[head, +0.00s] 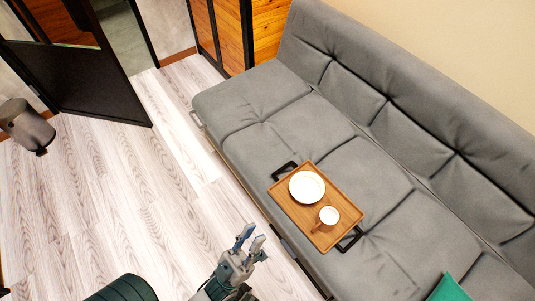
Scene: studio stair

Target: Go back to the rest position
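My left gripper (252,236) is in the lower middle of the head view, over the floor in front of the sofa. Its two fingers are spread with a gap between them, and nothing shows in it. It is apart from the wooden tray (297,214), which lies on the sofa seat to its upper right. The tray has black handles at both ends. A white plate (307,186) and a white cup (329,215) with a brown handle stand on it. My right gripper is not in view.
The grey sofa (265,98) runs diagonally along the right side, with a green cushion (449,289) at the bottom right. A dark door (85,82) stands open at the upper left, near a wooden cabinet (225,38). The pale plank floor (120,190) is largely clear.

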